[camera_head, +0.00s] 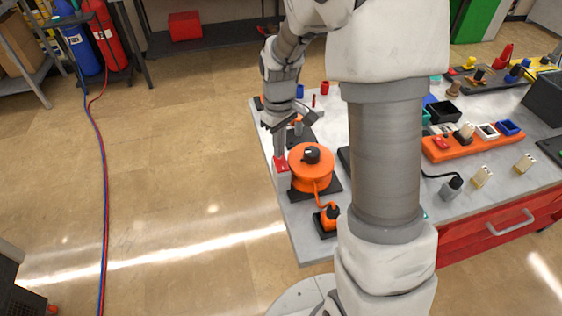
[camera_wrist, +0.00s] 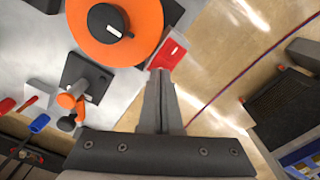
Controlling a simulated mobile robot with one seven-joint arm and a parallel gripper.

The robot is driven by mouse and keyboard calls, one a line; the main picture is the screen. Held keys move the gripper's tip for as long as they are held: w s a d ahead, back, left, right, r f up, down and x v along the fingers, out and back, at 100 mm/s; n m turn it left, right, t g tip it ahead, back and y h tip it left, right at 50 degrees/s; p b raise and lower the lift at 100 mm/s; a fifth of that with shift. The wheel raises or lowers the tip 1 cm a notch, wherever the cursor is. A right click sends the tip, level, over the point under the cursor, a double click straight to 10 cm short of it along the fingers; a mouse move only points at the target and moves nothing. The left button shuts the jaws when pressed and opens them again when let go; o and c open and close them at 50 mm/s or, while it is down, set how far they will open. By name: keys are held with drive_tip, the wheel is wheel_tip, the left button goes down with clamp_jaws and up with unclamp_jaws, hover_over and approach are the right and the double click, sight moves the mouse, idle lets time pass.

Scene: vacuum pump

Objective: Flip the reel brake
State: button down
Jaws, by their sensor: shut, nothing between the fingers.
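The orange reel (camera_head: 311,168) with its black knob (camera_head: 312,155) stands on a dark base near the table's left edge. A small red piece (camera_head: 281,163) on a pale block (camera_head: 282,181) sits at the reel's left side; I take it for the reel brake. In the wrist view the reel (camera_wrist: 143,22) fills the top and the red piece (camera_wrist: 167,51) lies beside its rim. My gripper (camera_head: 280,152) points down, fingers together and empty. In the wrist view my gripper's tips (camera_wrist: 161,73) are right at the red piece; I cannot tell whether they touch it.
An orange cord runs from the reel to an orange connector (camera_head: 329,217) on a dark block. An orange rack (camera_head: 472,141) and several small parts stand on the right of the table (camera_head: 300,232). Red and blue hoses (camera_head: 104,200) cross the floor at left. The floor beside the table is clear.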

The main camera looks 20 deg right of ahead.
drive_tip(key=shift+f+b, duration=0.4)
drive_tip(key=shift+f, duration=0.2)
drive_tip(key=shift+r+p, duration=2.6)
drive_tip(key=shift+r, duration=0.9)
drive_tip(key=shift+r, duration=0.1)
drive_tip(key=s+r+m+t, duration=0.3)
drive_tip(key=s+r, duration=0.5)
drive_tip(key=r, duration=0.5)
drive_tip(key=s+r+m+t, duration=0.1)
drive_tip(key=s+r, duration=0.1)
drive_tip(key=s, duration=0.4)
drive_tip(key=s+r+m+t, duration=0.1)
drive_tip(key=s+r+m, duration=0.1)
drive_tip(key=s, duration=0.4)
drive_tip(key=shift+s+r+t, duration=0.25)
drive_tip(key=shift+t, duration=0.05)
